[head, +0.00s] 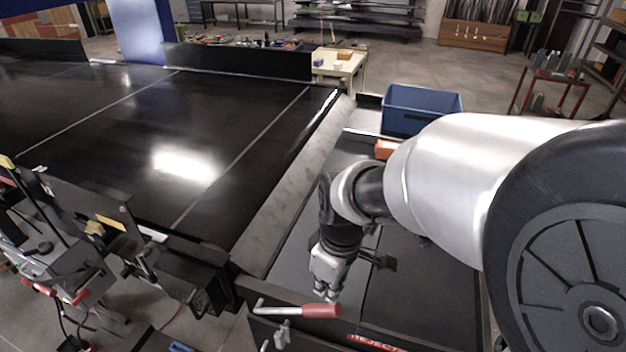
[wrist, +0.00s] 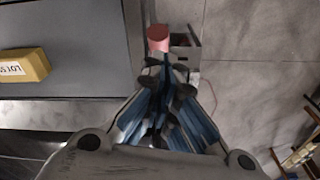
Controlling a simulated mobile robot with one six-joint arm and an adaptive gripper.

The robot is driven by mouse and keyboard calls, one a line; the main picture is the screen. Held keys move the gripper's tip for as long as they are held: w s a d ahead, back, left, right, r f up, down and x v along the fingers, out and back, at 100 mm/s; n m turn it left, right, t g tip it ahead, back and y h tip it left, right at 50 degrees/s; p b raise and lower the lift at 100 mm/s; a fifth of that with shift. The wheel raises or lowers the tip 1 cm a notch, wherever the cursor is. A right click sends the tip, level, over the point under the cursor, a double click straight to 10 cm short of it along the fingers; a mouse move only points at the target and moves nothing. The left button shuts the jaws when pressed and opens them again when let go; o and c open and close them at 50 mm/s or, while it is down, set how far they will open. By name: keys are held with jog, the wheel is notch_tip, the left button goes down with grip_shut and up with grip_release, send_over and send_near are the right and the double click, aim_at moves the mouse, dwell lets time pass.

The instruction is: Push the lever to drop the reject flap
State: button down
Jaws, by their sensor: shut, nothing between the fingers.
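The lever has a red grip (head: 320,310) and a bare metal rod running left from it, at the near edge of the reject station in the head view. The end of its red grip also shows at the top of the wrist view (wrist: 158,38). My gripper (head: 325,295) is shut and empty, pointing down just above and behind the red grip; I cannot tell whether it touches. In the wrist view the closed fingertips (wrist: 168,62) lie close to the grip's end. Dark grey panels (head: 295,250) lie beside the conveyor's end; I cannot tell which is the flap.
The black conveyor belt (head: 130,120) fills the left, with a grey end strip (head: 290,195). A blue bin (head: 422,108) stands behind my arm. A red reject label (head: 375,343) is on the near edge. A yellow lot box (wrist: 24,68) lies at left in the wrist view.

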aim_at(337, 311)
jog(key=shift+d, duration=0.1)
jog(key=f+b, duration=0.1)
jog(key=f, duration=0.1)
jog(key=f+b, duration=0.4)
jog(key=shift+w+a+f, duration=0.1)
jog(key=shift+a+f, duration=0.15)
jog(key=shift+f, duration=0.1)
jog(key=shift+w+f, duration=0.15)
jog(key=shift+f, duration=0.05)
jog(key=shift+r, duration=0.1)
jog(key=shift+s+d+r, duration=0.3)
jog(key=shift+s+d, duration=0.2)
jog(key=shift+d, duration=0.15)
jog(key=shift+s+d+r, duration=0.25)
jog(key=shift+s+d, duration=0.2)
jog(key=shift+d, duration=0.15)
jog(key=shift+a, duration=0.1)
jog(key=shift+w, duration=0.1)
